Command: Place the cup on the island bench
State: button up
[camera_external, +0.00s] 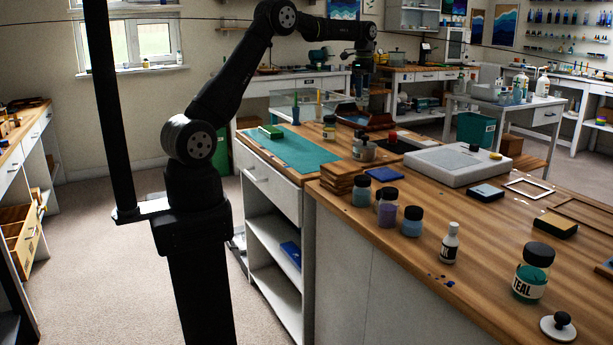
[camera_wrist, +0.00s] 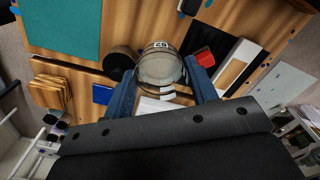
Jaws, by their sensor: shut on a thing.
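My gripper (camera_wrist: 160,78) shows in the wrist view with its two blue fingers on either side of a clear, round cup (camera_wrist: 160,62). It is shut on the cup, which has a small white label with dark marks on its far side. In the external view my gripper (camera_external: 361,88) hangs from the arm's end beyond the left part of the island bench. I cannot make out the cup clearly there. The island bench (camera_external: 480,212) has a wooden top over white cabinets and runs from the middle to the lower right.
On the bench are a green mat (camera_external: 290,150), a stack of wooden blocks (camera_external: 346,177), several jars, a white bottle (camera_external: 450,243), a teal jar (camera_external: 532,275) and a grey-white slab device (camera_external: 458,164). Bare wood shows between the jars and the front right.

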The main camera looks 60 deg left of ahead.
jog(key=s+a+n, duration=0.1)
jog(key=s+a, duration=0.3)
jog(key=a, duration=0.6)
jog(key=s+a+n, duration=0.1)
jog(key=s+a, duration=0.3)
jog(key=a, duration=0.6)
jog(key=shift+s+a+f, duration=0.3)
jog(key=shift+a+f, duration=1.65)
jog(key=shift+f, duration=0.7)
jog(key=shift+s+a+f, duration=0.3)
jog(key=shift+a+f, duration=1.7)
jog(key=shift+f, duration=0.7)
jog(key=shift+s+a+f, duration=0.3)
jog(key=shift+a+f, duration=1.65)
jog(key=shift+f, duration=0.7)
jog(key=shift+f, duration=0.1)
jog(key=o, duration=1)
jog(key=shift+f, duration=0.1)
